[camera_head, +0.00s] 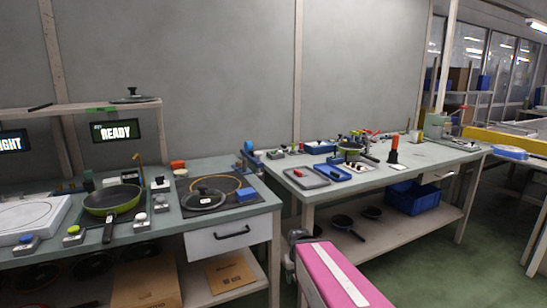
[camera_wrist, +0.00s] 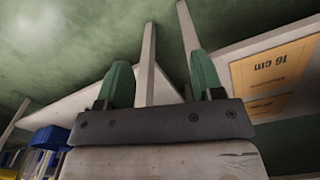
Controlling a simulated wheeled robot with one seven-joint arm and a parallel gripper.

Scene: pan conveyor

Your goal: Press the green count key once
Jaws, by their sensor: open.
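Small grey key boxes stand along the front of the left bench in the head view. One has a green key (camera_head: 73,230), left of the black pan's handle.
A green pan (camera_head: 112,199) and a glass lid (camera_head: 203,198) are on the left bench (camera_head: 225,221). A READY display (camera_head: 116,131) hangs behind. The right bench (camera_head: 428,157) holds trays and tools. Cardboard boxes (camera_wrist: 275,78) lie on the lower shelf.

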